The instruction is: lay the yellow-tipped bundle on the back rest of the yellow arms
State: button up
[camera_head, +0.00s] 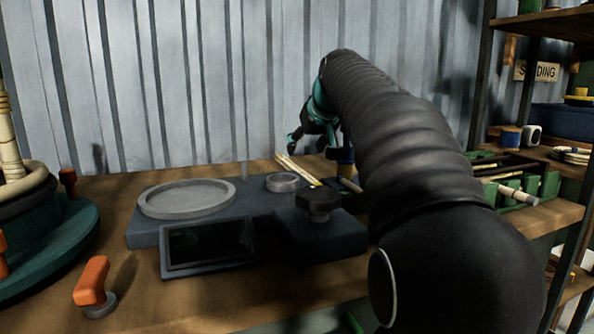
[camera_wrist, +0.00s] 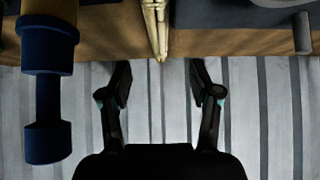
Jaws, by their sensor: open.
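A bundle of pale sticks (camera_head: 294,168) lies behind the grey machine in the head view, with a yellowish patch at its near end. A pale bundle (camera_wrist: 155,25) also shows at the top centre of the wrist view, its end reaching just past the table edge. My gripper (camera_head: 307,138) is teal and black, and is open and empty above the back of the table. In the wrist view my gripper (camera_wrist: 161,80) has one finger on each side of the bundle's line, apart from it. I cannot make out the yellow arms or their back rest; my arm hides part of that area.
A grey machine (camera_head: 142,238) with round rings and a dark screen (camera_head: 208,243) fills the middle of the table. An orange-handled lever (camera_head: 92,282) stands front left. A blue post (camera_wrist: 48,90) is left in the wrist view. Green trays (camera_head: 548,186) stand right.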

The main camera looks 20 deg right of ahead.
aim_at(297, 167)
jog(key=x, duration=0.5)
jog(key=b+x, duration=0.1)
jog(key=x, duration=0.4)
jog(key=shift+d, duration=0.2)
jog(key=shift+s+r, duration=0.1)
grip_shut()
